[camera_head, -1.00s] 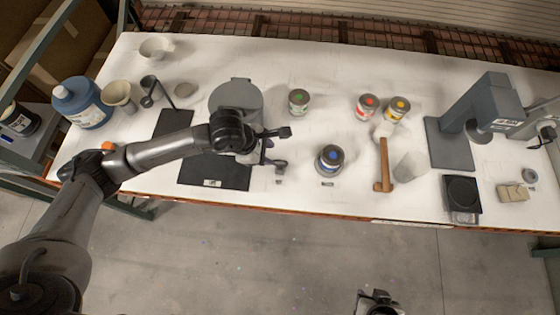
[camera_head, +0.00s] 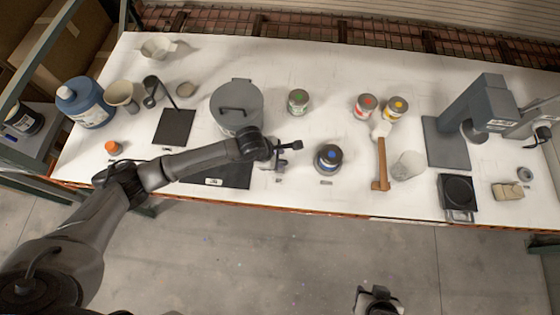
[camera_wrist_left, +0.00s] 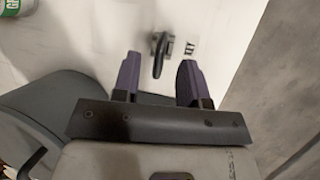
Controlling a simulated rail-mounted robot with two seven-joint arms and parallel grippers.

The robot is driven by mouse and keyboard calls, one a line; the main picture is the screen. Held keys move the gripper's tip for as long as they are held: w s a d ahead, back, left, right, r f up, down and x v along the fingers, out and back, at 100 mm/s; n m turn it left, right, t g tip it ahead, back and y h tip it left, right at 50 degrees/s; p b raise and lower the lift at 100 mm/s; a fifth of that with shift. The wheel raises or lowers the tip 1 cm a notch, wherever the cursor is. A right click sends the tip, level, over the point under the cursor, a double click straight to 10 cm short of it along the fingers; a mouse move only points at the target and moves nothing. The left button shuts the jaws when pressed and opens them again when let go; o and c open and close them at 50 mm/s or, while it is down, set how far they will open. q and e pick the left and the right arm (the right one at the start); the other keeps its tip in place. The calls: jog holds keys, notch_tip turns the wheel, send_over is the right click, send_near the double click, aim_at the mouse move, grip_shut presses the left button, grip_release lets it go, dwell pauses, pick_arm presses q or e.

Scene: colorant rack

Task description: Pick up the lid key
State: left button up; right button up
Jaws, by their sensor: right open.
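The lid key is a small dark piece (camera_wrist_left: 159,52) on the white bench top beside a small printed label in the left wrist view. In that view it is just beyond my left gripper's fingertips, roughly in line with the gap between them. My left gripper (camera_head: 288,153) is open and empty, above the bench near its front edge, left of the blue-marked can. In the head view the key is hard to separate from the gripper over it. My right gripper (camera_head: 379,299) is open at the bottom of the head view, away from the bench.
A blue-marked can (camera_head: 328,158) stands right of my left gripper. A grey lidded pot (camera_head: 236,98) is behind my left arm, with a black mat (camera_head: 230,174) in front. A mallet (camera_head: 381,165) and clear cup (camera_head: 408,166) stand farther right.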

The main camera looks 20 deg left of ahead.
aim_at(281, 160)
pick_arm(q)
jog(key=shift+x, duration=1.55)
grip_shut()
